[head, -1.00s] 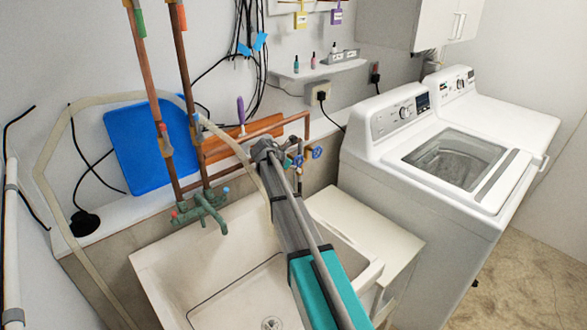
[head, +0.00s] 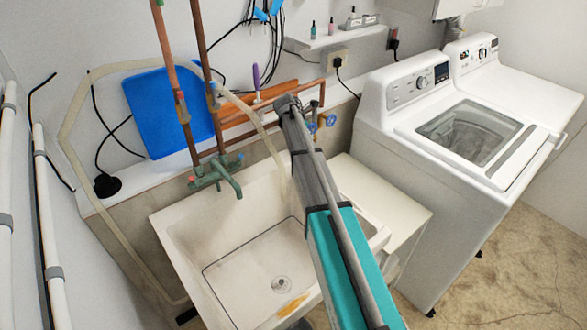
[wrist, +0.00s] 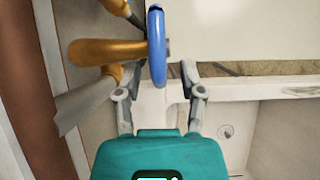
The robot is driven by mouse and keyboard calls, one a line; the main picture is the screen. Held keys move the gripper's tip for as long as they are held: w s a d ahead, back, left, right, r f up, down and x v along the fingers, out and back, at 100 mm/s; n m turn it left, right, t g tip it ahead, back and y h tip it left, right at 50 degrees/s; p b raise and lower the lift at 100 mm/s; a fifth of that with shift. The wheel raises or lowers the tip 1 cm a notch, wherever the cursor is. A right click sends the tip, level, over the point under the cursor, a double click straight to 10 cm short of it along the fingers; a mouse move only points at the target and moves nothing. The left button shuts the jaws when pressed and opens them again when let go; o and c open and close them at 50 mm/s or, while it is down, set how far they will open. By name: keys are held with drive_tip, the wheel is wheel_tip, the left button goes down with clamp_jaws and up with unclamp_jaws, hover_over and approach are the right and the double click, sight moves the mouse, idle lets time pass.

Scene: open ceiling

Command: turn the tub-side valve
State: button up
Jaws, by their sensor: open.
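A blue valve handle (wrist: 157,45) shows nearly edge-on in the wrist view, on a brass valve body (wrist: 105,50) to its left. My gripper (wrist: 158,68) is open. Its two grey fingers stand on either side of the handle's lower part, with a visible gap on each side. In the head view, a blue valve wheel (head: 331,120) shows just right of the end of my arm, with a second blue part beside it, partly hidden. My arm hides the gripper there, and I cannot tell which wheel lies between my fingers.
The white tub (head: 235,250) lies below and left of my arm, with a green faucet (head: 215,175) at its back. Copper pipes (head: 203,80) rise behind it. A washing machine (head: 425,160) stands at right. A pale panel (head: 375,195) lies between tub and washer.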

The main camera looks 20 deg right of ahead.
drive_tip(key=y+p, duration=0.1)
drive_tip(key=r+g+y+p, duration=0.1)
drive_tip(key=y, duration=0.1)
drive_tip(key=shift+p, duration=0.35)
drive_tip(key=shift+w+d+r+g+y+p, duration=0.1)
drive_tip(key=shift+r+g+y+p, duration=0.2)
drive_tip(key=shift+y, duration=0.5)
drive_tip(key=shift+r+g+y+p, duration=0.1)
drive_tip(key=shift+g+y+p, duration=0.3)
drive_tip(key=shift+y, duration=0.4)
wheel_tip(320, 180, up, 2)
drive_tip(key=shift+r+p, duration=0.1)
drive_tip(key=shift+p, duration=0.95)
wheel_tip(320, 180, up, 12)
drive_tip(key=p, duration=1.2)
drive_tip(key=s+a+f+m+b, duration=0.3)
drive_tip(key=s+a+m, duration=0.1)
drive_tip(key=s, duration=0.5)
drive_tip(key=s+a+f+m+b, duration=0.3)
drive_tip(key=s+a+m, duration=0.2)
drive_tip(key=s+m, duration=0.2)
drive_tip(key=s+a+f+m+b, duration=0.3)
drive_tip(key=s+m, duration=0.3)
drive_tip(key=s, duration=0.6)
drive_tip(key=shift+a, duration=0.8)
drive_tip(key=shift+s+f, duration=0.1)
drive_tip(key=shift+s, duration=0.05)
